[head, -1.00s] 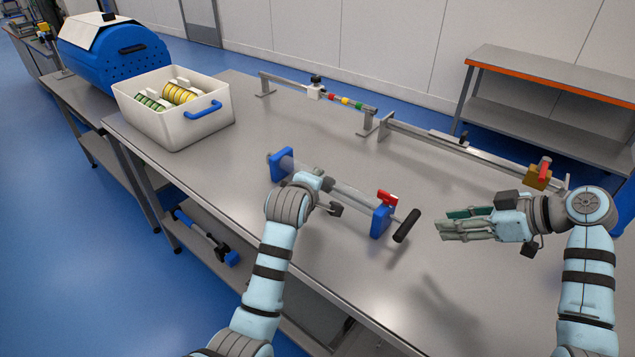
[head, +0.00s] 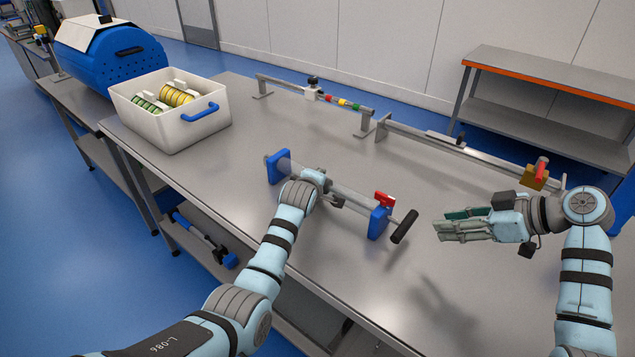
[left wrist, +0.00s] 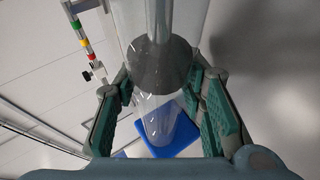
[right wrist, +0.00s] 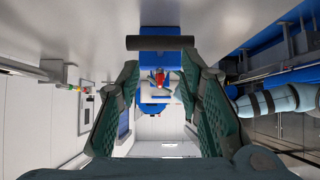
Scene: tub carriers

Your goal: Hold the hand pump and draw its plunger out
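The hand pump lies on the table with a clear barrel (head: 348,196) between a blue left block (head: 279,166) and a blue right block (head: 378,223). A red piece (head: 384,199) sits at the right block. A short rod leads to the plunger's black handle (head: 404,227). My left gripper (head: 328,191) is at the barrel. In the left wrist view its open fingers (left wrist: 162,95) stand either side of the barrel, with a grey piston (left wrist: 160,62) inside; contact is unclear. My right gripper (head: 440,228) is open and empty, right of the handle, facing it (right wrist: 160,43).
A white tub (head: 190,132) with green and yellow discs stands at the far left of the table (head: 250,220). A rail with coloured rings (head: 340,102) and a longer rail (head: 450,145) run along the back. The front right of the table is clear.

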